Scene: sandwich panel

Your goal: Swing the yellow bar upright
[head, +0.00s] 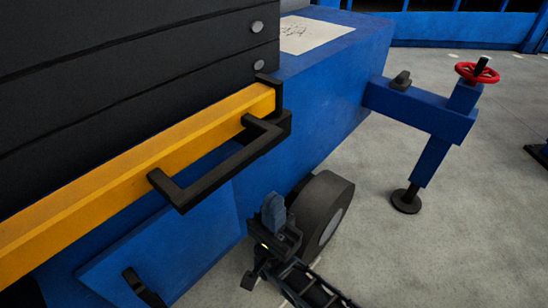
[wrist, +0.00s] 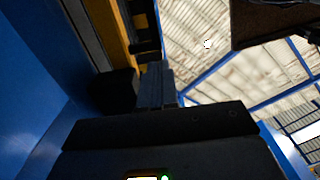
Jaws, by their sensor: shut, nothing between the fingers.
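The yellow bar (head: 125,178) lies along the lower edge of the black panel in the head view, sloping up from lower left to upper right. A black U-shaped handle (head: 225,172) is fixed to its front near the right end. My gripper (head: 273,208) is shut and empty, pointing up, below and to the right of the handle in the picture. A gap of blue shows between them. In the wrist view its fingers (wrist: 155,85) are together, and a yellow strip (wrist: 105,32), likely the bar, shows above left. Dark parts beside the fingers are hard to identify.
A blue body (head: 315,85) carries the black panel (head: 120,60). A black wheel (head: 322,212) stands right behind my gripper in the picture. A blue outrigger (head: 425,115) with a red handwheel (head: 478,73) is at right. The grey floor (head: 440,250) at lower right is clear.

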